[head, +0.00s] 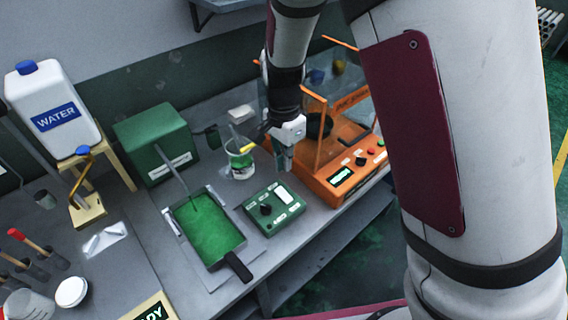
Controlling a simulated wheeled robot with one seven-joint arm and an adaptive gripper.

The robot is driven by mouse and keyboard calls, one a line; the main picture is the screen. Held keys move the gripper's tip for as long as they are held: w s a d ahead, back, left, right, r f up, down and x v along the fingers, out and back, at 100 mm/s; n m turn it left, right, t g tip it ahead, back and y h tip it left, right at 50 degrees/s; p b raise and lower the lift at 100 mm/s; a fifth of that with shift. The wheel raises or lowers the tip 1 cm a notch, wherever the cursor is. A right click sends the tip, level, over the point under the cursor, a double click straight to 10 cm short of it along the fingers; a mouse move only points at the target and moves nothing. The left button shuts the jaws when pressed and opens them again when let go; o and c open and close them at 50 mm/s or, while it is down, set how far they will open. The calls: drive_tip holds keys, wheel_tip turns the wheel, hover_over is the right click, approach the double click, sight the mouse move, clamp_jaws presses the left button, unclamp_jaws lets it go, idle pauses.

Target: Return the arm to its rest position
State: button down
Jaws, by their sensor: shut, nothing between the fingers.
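My gripper (285,160) shows in the head view, pointing down above the bench between the green control box and the orange machine. Its fingers are small in view and look shut and empty. My arm comes down from the top of the picture, and a large arm link fills the right side. The gripper stands in front of the left edge of the orange machine (345,185); I cannot tell whether any gap is left between them.
A green tray (205,228) with green contents, a green control box (272,208) and a beaker (240,160) stand close to the gripper. A green box (157,143) and a white water container (50,105) are at the left. The bench's front edge runs below.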

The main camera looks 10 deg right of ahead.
drive_tip(key=shift+r, duration=0.3)
drive_tip(key=s+d+r+n+t+y, duration=0.1)
drive_tip(key=s+d+r+n, duration=0.25)
drive_tip(key=r, duration=0.35)
drive_tip(key=s+d+r+n+t, duration=0.2)
drive_tip(key=s+d+r, duration=0.1)
drive_tip(key=s+r, duration=0.3)
drive_tip(key=s+d+r+n+t+y, duration=0.1)
drive_tip(key=s+d+r+n, duration=0.15)
drive_tip(key=r, duration=0.55)
drive_tip(key=s+d+r+n+t+h, duration=0.1)
drive_tip(key=s+d+r+n+t, duration=0.1)
drive_tip(key=s, duration=0.6)
drive_tip(key=shift+d+r+n+h, duration=0.45)
drive_tip(key=shift+d+n, duration=0.15)
drive_tip(key=shift+d, duration=0.25)
